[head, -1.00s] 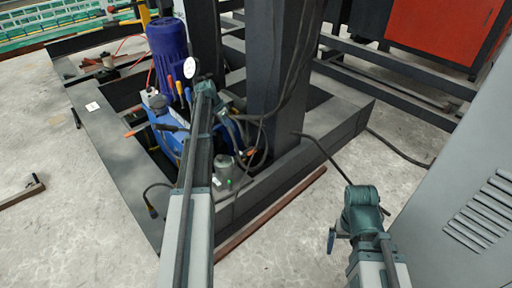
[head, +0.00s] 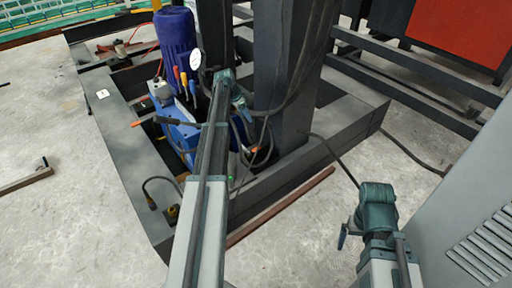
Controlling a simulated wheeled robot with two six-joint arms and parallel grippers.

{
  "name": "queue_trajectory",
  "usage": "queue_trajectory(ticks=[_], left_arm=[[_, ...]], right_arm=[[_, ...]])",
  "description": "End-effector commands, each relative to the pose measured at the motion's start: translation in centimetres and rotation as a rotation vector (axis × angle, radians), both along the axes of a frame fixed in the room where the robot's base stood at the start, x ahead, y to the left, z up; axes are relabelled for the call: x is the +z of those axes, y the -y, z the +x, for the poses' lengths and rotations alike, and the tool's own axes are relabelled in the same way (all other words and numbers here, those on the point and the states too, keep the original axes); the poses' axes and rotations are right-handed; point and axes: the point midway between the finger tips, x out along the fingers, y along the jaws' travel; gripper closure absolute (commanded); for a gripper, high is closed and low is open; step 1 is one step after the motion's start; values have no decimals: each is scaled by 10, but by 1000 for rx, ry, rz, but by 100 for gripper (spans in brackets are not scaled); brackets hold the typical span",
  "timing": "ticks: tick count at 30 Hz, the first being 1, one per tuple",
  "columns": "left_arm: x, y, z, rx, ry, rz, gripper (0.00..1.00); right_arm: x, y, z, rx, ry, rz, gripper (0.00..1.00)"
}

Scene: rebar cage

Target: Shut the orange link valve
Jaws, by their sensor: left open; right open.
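A hydraulic unit with a purple motor (head: 174,32) and a blue body (head: 182,134) stands inside the dark frame. Small coloured handles stand upright in front of the motor, among them an orange one (head: 184,80) and a blue one (head: 193,88). I cannot tell which of the orange parts is the link valve. My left gripper (head: 242,106) is open, right of these handles and near the dark column; its tips are small and partly lost against hoses. My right gripper (head: 343,236) is open and empty, over the floor at lower right, well apart from the unit.
A dark column (head: 285,85) with hanging cables stands close to my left gripper. A white-faced gauge (head: 196,58) sits beside the motor. A grey cabinet (head: 475,215) is at right. Frame beams (head: 125,150) surround the unit; a dark cable crosses the floor.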

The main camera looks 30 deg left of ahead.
Motion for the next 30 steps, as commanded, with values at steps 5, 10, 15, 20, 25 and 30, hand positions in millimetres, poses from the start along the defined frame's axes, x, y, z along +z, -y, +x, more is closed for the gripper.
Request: queue_trajectory(ticks=[5,10,15,20,25,30], left_arm=[[-9,0,0,0,0,0,48],[-23,0,0,0,0,0,48],[-42,0,0,0,0,0,48],[-67,0,0,0,0,0,48],[-88,0,0,0,0,0,48],[-94,0,0,0,0,0,48]], right_arm=[[-9,0,0,1,0,-1,0],[-23,0,0,2,1,-2,0],[-42,1,1,4,2,-3,0],[-67,1,1,7,3,-5,0],[-88,1,1,9,4,-7,0],[-94,2,1,10,5,-7,0]])
